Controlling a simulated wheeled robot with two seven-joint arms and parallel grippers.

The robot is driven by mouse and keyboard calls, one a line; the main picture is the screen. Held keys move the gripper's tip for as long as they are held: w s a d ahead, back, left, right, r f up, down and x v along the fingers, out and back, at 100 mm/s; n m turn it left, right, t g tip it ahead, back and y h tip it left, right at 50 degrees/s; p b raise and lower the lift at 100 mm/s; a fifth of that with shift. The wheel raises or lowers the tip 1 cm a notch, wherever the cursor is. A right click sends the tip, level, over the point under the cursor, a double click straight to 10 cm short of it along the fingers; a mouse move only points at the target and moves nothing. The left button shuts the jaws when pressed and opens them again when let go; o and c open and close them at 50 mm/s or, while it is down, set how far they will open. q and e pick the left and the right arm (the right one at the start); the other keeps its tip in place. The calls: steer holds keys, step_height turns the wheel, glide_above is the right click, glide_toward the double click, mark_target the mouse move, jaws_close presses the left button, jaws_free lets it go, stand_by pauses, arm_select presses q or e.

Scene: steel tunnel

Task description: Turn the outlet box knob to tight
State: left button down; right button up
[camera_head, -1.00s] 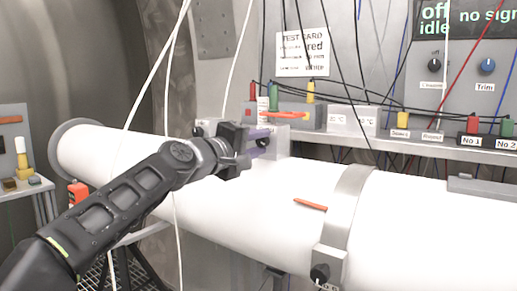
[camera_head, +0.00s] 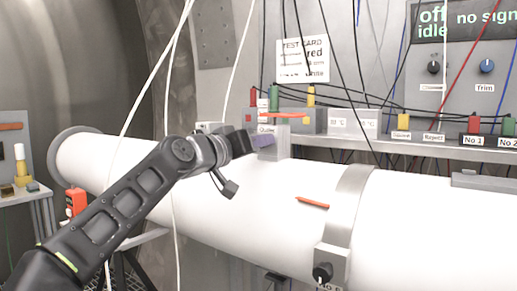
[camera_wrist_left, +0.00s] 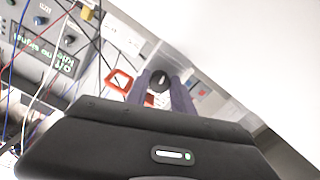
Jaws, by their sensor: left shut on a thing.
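The outlet box (camera_head: 281,148) is a small grey box on top of the white pipe, below the shelf, with a label that appears to read "Outlet". My left gripper (camera_head: 262,141) is at its front face, with purple-grey fingers. In the left wrist view the gripper (camera_wrist_left: 161,91) is shut on a dark round knob (camera_wrist_left: 158,79), with one finger on each side of it. In the head view the knob is hidden behind the gripper, and I cannot read its pointer or marks. My right gripper is not in view.
The large white pipe (camera_head: 240,205) runs across the front, with a clamp band (camera_head: 347,205) and another dark knob (camera_head: 322,272). An orange strip (camera_head: 313,203) lies on the pipe. Hanging cables and the shelf with a grey terminal box (camera_head: 315,120) are close behind the gripper.

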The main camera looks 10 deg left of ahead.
arm_select(q)
steer(key=shift+f+m, duration=0.15)
steer(key=shift+m, duration=1.05)
steer(key=c, duration=1.1)
jaws_free()
steer(key=b+v, duration=0.2)
steer(key=v, duration=0.6)
steer(key=shift+b, duration=0.4)
